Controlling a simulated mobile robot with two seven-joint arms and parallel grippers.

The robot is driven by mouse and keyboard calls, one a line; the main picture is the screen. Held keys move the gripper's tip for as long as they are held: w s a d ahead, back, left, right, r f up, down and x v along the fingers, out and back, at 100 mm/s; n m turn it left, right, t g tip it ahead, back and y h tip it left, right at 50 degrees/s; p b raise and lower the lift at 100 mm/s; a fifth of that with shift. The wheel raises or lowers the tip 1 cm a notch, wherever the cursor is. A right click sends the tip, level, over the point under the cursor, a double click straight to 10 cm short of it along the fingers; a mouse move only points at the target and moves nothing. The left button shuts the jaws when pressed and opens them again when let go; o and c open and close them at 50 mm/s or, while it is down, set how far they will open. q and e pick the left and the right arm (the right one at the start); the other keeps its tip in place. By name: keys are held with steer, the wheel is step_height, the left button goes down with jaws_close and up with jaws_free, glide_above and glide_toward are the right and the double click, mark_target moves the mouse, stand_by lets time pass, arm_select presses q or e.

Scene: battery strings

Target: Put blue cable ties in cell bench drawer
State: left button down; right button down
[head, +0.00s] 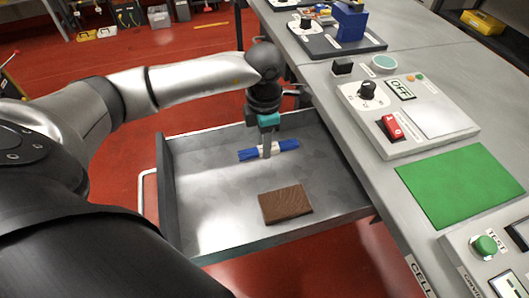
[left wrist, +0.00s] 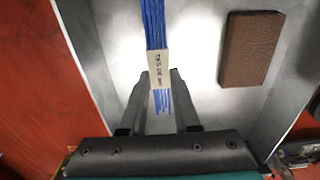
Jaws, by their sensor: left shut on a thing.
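The blue cable ties (head: 287,145) are a bundle with a pale paper band around the middle. They are inside the open grey drawer (head: 222,245) of the cell bench, towards its far part. My left gripper (head: 267,152) points down into the drawer and is shut on the bundle at its band. The left wrist view shows the bundle (left wrist: 154,25) between the two fingers, with printed text on the band. Whether the bundle touches the drawer floor is hard to tell. My right gripper is not in view.
A brown block (head: 285,204) lies in the drawer nearer the front, apart from the ties. The bench top to the right holds a control box (head: 415,120) with a red switch, a green mat (head: 462,185) and a blue device (head: 350,20). Red floor lies left of the drawer.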

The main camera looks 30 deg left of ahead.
arm_select(q)
step_height(320, 180, down, 3)
steer(key=shift+f+b, duration=0.1)
steer(key=shift+b, duration=0.25)
steer(key=shift+f, duration=0.15)
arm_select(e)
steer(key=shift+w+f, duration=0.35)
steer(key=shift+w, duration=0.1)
arm_select(q)
steer(key=shift+f, duration=0.1)
steer(key=c, duration=0.6)
jaws_free()
steer(key=shift+c, duration=0.2)
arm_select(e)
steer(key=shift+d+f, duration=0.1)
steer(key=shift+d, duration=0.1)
